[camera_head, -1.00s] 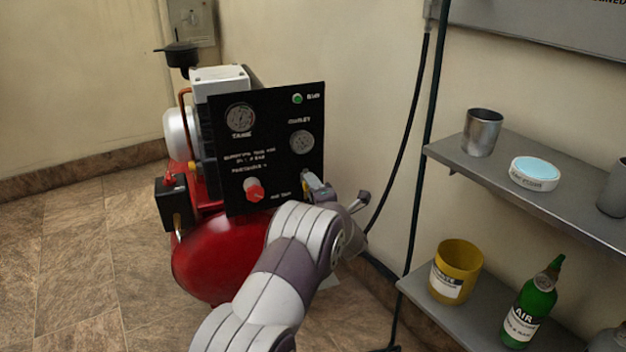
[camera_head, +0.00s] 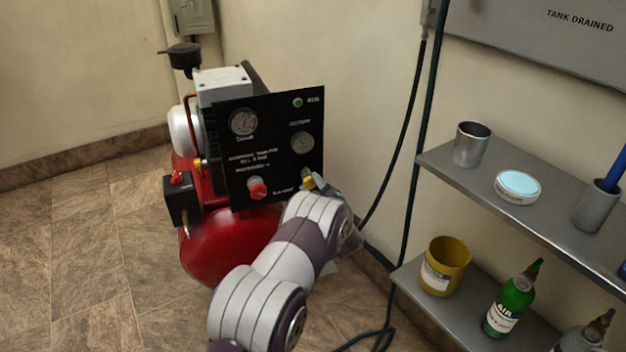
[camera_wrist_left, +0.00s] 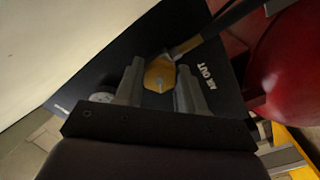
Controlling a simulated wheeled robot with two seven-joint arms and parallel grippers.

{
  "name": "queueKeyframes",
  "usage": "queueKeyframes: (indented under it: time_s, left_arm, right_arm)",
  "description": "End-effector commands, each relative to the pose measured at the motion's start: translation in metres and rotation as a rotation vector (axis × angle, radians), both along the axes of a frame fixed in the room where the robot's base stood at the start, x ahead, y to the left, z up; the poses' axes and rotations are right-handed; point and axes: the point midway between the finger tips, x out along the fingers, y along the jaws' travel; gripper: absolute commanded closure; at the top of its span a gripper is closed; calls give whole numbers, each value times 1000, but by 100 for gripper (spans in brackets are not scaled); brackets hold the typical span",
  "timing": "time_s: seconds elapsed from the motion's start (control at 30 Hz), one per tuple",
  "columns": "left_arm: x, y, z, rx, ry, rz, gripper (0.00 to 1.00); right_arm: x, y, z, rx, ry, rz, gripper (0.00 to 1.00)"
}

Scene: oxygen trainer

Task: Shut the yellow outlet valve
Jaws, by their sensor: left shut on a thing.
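The yellow outlet valve (camera_wrist_left: 160,74) shows in the left wrist view, beside the "AIR OUT" lettering on the black panel. My left gripper (camera_wrist_left: 158,82) is shut on it, with one grey finger on each side. In the head view the valve (camera_head: 308,182) is a small yellow patch at the panel's lower right, and my left gripper (camera_head: 318,184) is mostly hidden by my own wrist. The black panel (camera_head: 270,135) carries two gauges, a red knob (camera_head: 257,188) and a green light. My right gripper is not in view.
The red compressor tank (camera_head: 215,250) stands on the tiled floor behind the panel. A wall shelf (camera_head: 440,160) at the right holds cups and a round tin, and a lower shelf holds a yellow pot (camera_head: 445,266) and bottles. A black cable (camera_head: 400,130) hangs along the wall.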

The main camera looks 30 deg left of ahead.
Motion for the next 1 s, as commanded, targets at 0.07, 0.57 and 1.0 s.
queueKeyframes:
  time_s: [0.07,0.57,1.0]
  left_arm:
    - [0,0,2,43,57,-1,91]
    - [-2,0,0,350,417,-2,91]
    - [-2,1,-1,580,685,-1,91]
  right_arm:
    - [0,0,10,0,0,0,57]
    - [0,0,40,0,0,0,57]
    - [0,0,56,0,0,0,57]
